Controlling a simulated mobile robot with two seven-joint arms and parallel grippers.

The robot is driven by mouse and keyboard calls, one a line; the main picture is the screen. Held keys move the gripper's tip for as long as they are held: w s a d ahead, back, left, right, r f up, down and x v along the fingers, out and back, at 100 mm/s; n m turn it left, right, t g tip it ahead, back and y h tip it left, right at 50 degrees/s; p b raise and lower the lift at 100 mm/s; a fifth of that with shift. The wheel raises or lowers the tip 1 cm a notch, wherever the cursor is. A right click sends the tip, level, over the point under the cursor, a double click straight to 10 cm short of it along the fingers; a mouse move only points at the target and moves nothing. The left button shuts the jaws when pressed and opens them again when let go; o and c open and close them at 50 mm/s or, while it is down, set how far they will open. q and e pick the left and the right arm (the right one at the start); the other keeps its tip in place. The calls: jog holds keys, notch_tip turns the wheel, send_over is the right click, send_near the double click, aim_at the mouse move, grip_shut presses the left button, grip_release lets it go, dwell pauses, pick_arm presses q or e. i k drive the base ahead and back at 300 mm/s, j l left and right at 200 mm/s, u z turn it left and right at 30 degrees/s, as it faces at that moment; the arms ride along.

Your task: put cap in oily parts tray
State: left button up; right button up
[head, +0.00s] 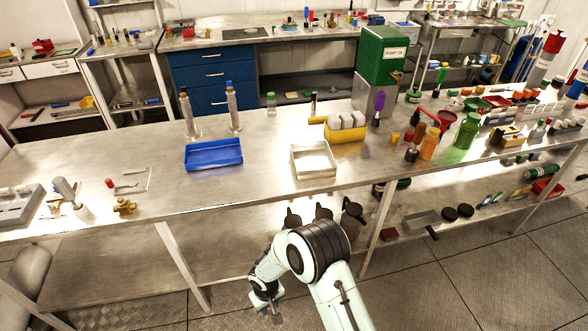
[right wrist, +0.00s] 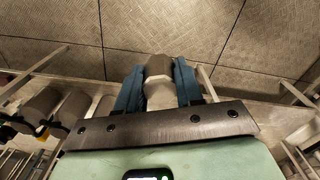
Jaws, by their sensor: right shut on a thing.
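My right gripper (head: 267,306) hangs low in front of the bench, below its top. In the right wrist view the fingers of this gripper (right wrist: 159,84) are shut on a grey-brown cap (right wrist: 158,67) with a faceted end and a paler lower part. In the head view the cap is too small and hidden to make out. On the bench top stand an empty blue tray (head: 214,164) and, to its right, a shallow cream tray (head: 314,173). No label shows which is for oily parts. My left gripper is not in view.
A yellow bin (head: 345,136) with grey cylinders stands behind the cream tray. A green tank (head: 382,55) and several bottles crowd the right. Two upright cylinders stand behind the blue tray. Dark round-topped items (head: 322,212) sit under the bench near my arm. Bench space between the trays is clear.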

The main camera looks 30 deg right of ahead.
aim_at(306, 168)
jog(key=i+l+u, duration=0.1)
jog(key=l+u, duration=0.25)
jog(key=l, duration=1.4)
jog(key=i+u, duration=0.05)
